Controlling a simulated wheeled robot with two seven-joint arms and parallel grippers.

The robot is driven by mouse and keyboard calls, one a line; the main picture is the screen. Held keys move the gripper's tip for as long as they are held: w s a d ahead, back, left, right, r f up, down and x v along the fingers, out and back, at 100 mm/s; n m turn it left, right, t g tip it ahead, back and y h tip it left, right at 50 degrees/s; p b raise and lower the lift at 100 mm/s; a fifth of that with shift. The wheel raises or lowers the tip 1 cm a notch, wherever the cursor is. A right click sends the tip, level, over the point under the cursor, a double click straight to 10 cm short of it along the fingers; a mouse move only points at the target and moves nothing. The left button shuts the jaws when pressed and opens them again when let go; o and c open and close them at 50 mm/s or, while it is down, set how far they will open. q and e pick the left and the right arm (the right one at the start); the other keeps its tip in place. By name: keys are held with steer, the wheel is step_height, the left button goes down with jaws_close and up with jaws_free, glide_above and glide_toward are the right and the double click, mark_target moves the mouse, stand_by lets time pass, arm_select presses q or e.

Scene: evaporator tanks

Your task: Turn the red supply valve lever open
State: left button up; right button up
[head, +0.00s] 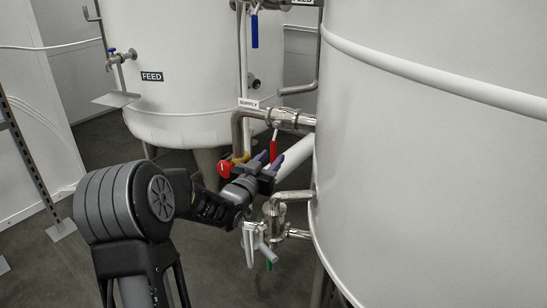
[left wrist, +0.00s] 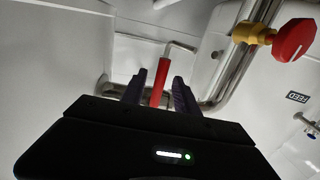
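The red supply valve lever (head: 274,150) hangs down from the steel valve on the pipe below the SUPPLY label (head: 249,103). My left gripper (head: 270,160) is at the lever's lower end, with its dark purple fingers pointing up toward it. In the left wrist view the red lever (left wrist: 158,84) stands between the two fingers of my left gripper (left wrist: 159,92). Gaps show on both sides of the lever, so the fingers are open around it. My right gripper is not in view.
A round red knob (head: 225,168) on a yellow fitting is left of the gripper; it also shows in the wrist view (left wrist: 295,40). A large white tank (head: 430,180) stands close on the right. A lower valve with a green handle (head: 268,265) is below. The FEED tank (head: 185,60) is behind.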

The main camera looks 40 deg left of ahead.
arm_select(q)
steer(key=shift+x, duration=1.1)
steer(key=shift+c, duration=0.3)
jaws_close()
stand_by(0.4)
